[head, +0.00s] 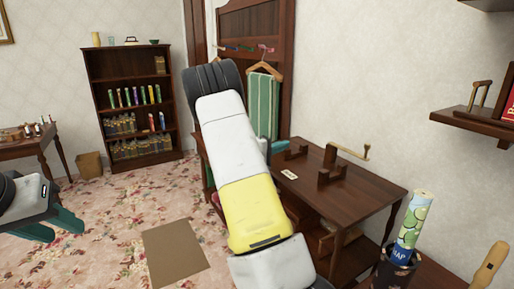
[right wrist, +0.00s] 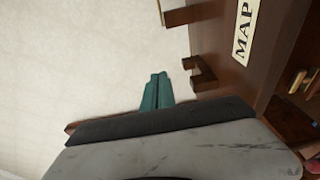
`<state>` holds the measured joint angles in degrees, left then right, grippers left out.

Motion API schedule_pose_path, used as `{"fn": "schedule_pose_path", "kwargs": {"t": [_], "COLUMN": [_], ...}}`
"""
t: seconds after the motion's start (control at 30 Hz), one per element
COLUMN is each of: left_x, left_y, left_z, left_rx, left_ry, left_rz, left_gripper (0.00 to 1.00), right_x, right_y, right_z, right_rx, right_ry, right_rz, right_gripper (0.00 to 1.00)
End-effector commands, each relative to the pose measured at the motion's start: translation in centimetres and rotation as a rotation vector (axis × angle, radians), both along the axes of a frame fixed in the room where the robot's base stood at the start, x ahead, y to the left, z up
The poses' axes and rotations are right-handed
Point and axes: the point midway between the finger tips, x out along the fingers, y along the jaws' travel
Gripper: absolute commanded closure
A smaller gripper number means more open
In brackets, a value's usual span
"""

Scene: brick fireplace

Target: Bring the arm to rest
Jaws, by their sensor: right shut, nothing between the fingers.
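My right arm (head: 232,160), with white and yellow links, reaches up across the middle of the head view and hides part of the wooden table behind it. My right gripper (right wrist: 157,92) shows in the right wrist view with its teal fingers together and nothing between them. It is mostly hidden behind the arm in the head view. My left gripper (head: 50,226) is at the left edge of the head view, above the floral carpet. Its teal fingers are apart and empty.
A wooden table (head: 372,190) with dark brackets, a brass-coloured handle and a label (head: 289,174) stands right of the arm. The label reads MAP in the right wrist view (right wrist: 243,30). A holder with a rolled map (head: 412,218) is at front right. A bookcase (head: 128,72) stands behind.

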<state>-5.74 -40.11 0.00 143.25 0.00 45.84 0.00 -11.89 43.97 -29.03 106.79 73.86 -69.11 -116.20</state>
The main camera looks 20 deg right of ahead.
Motion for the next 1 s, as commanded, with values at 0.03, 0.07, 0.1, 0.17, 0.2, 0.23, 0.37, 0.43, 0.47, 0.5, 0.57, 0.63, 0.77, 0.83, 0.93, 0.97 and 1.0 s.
{"fn": "schedule_pose_path", "kwargs": {"t": [0.03,0.07,0.1,0.17,0.2,0.23,0.37,0.43,0.47,0.5,0.57,0.63,0.77,0.83,0.93,0.97,1.0], "left_x": [0.0,0.0,0.0,0.0,0.0,0.0,0.0,0.0,0.0,0.0,0.0,0.0,0.0,0.0,0.0,0.0,0.0], "left_y": [0.0,0.0,0.0,0.0,0.0,0.0,0.0,0.0,0.0,0.0,0.0,0.0,0.0,0.0,0.0,0.0,0.0], "left_z": [0.0,0.0,0.0,0.0,0.0,0.0,0.0,0.0,0.0,0.0,0.0,0.0,0.0,0.0,0.0,0.0,0.0], "left_rx": [0.000,0.000,0.000,0.000,0.000,0.000,0.000,0.000,0.000,0.000,0.000,0.000,0.000,0.000,0.000,0.000,0.000], "left_ry": [0.000,0.000,0.000,0.000,0.000,0.000,0.000,0.000,0.000,0.000,0.000,0.000,0.000,0.000,0.000,0.000,0.000], "left_rz": [0.000,0.000,0.000,0.000,0.000,0.000,0.000,0.000,0.000,0.000,0.000,0.000,0.000,0.000,0.000,0.000,0.000], "left_gripper": [0.64,0.64,0.64,0.64,0.64,0.64,0.64,0.64,0.64,0.64,0.64,0.64,0.64,0.64,0.64,0.64,0.64], "right_x": [-0.1,-0.2,-0.3,-0.4,-0.4,-0.5,-0.5,-0.2,0.0,0.5,1.4,2.7,4.0,3.8,2.0,1.1,-0.3], "right_y": [0.6,0.9,1.2,1.5,1.7,1.7,1.8,1.9,2.1,2.4,3.2,4.9,10.3,13.9,19.2,20.8,22.9], "right_z": [0.0,0.0,0.0,0.0,0.0,0.0,0.0,0.1,0.3,0.5,1.0,1.8,4.4,6.0,8.5,9.2,10.1], "right_rx": [0.001,0.002,0.001,0.000,0.000,0.000,0.003,0.030,0.052,0.095,0.188,0.337,0.665,0.843,1.092,1.162,1.253], "right_ry": [0.000,0.001,0.000,0.000,0.000,0.000,-0.003,-0.025,-0.043,-0.079,-0.149,-0.254,-0.432,-0.498,-0.545,-0.549,-0.546], "right_rz": [0.001,0.001,0.001,0.000,0.000,0.000,0.002,0.021,0.038,0.069,0.137,0.236,0.429,0.518,0.617,0.640,0.666], "right_gripper": [1.00,1.00,1.00,1.00,1.00,1.00,1.00,1.00,1.00,1.00,1.00,1.00,1.00,1.00,1.00,1.00,1.00]}}
